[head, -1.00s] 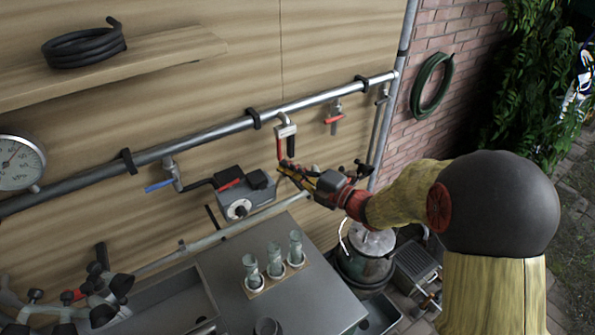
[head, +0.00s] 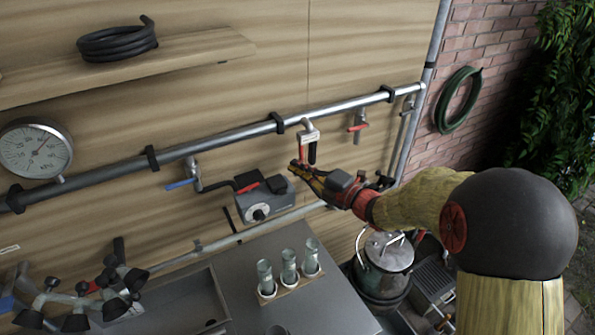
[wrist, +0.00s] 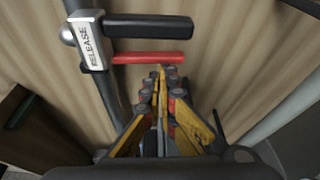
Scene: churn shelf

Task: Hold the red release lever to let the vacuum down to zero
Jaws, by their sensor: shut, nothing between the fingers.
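The release valve (head: 308,130) hangs from the vacuum pipe on the wood wall; its grey body (wrist: 88,42) reads RELEASE in the wrist view. Its red release lever (wrist: 155,58) lies alongside a fixed black grip (wrist: 150,27), with a gap between them. The lever also shows in the head view (head: 302,150). My gripper (wrist: 166,72) is shut and empty, its fingertips right at the lever's lower edge; I cannot tell whether they touch. It also shows in the head view (head: 295,166). The round gauge (head: 36,148) has its needle pointing to the upper right.
The grey box (head: 262,204) is mounted left of my gripper. A blue-handled tap (head: 181,184) and a red-handled tap (head: 357,128) flank the valve on the pipe (head: 225,138). Glass jars (head: 288,265) stand on the bench below. A lidded metal can (head: 386,255) stands below my arm.

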